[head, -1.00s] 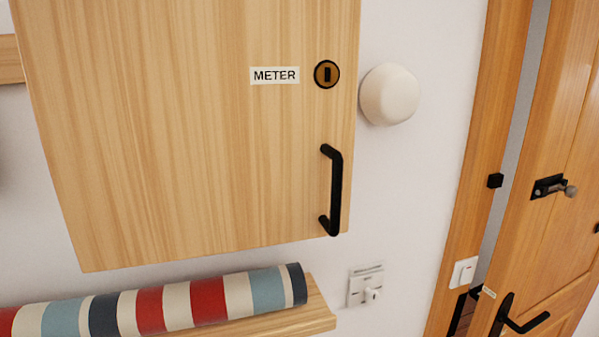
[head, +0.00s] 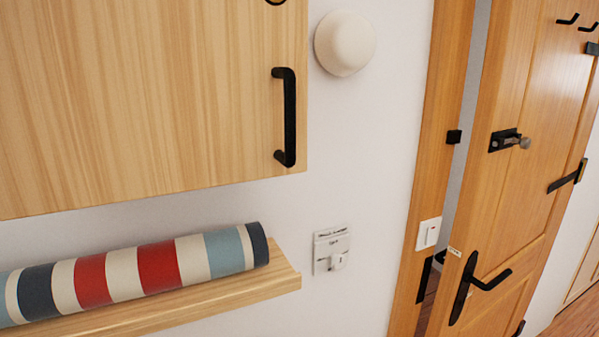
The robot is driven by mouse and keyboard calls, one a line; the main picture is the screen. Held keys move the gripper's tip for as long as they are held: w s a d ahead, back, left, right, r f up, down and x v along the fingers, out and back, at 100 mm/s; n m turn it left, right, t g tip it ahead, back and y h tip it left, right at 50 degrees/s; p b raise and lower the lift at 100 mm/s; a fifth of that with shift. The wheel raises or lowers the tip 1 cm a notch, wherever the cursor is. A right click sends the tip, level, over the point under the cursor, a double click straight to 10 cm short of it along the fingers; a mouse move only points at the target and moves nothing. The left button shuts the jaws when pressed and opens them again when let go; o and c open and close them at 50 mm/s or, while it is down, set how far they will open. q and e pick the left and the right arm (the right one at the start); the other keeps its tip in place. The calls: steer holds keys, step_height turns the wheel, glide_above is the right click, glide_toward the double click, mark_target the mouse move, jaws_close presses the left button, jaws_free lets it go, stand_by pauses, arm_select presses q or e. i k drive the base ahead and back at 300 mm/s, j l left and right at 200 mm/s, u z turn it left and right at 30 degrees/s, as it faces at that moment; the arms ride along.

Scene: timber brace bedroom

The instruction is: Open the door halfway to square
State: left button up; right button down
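A wooden room door (head: 535,150) stands at the right of the head view, a little ajar, with a gap between it and its wooden frame (head: 440,130). It has a black lever handle (head: 480,285) low on its near edge and a black bolt (head: 508,140) higher up. A second door, the wooden meter cabinet door (head: 150,100), is at the upper left with a black bar handle (head: 286,117). It looks shut, though its top is out of view. Neither gripper is in view.
A wooden shelf (head: 255,287) under the cabinet holds a striped roll (head: 150,272). Black hooks (head: 567,19) are high on the room door.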

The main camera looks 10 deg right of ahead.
mark_target(539, 82)
steer(key=k+u, duration=0.3)
steer(key=k+j+u, duration=0.25)
steer(key=l+u, duration=0.8)
steer(key=k+l+u, duration=0.1)
steer(key=l+u, duration=0.15)
steer(key=u, duration=0.15)
steer(key=k+l, duration=0.1)
steer(key=l, duration=0.3)
steer(key=k+l, duration=0.1)
steer(key=l, duration=0.35)
steer(key=k+l, duration=0.1)
steer(key=l, duration=0.75)
steer(key=k+l, duration=0.15)
steer(key=l, duration=0.25)
steer(key=k+l, duration=0.1)
steer(key=l, duration=0.35)
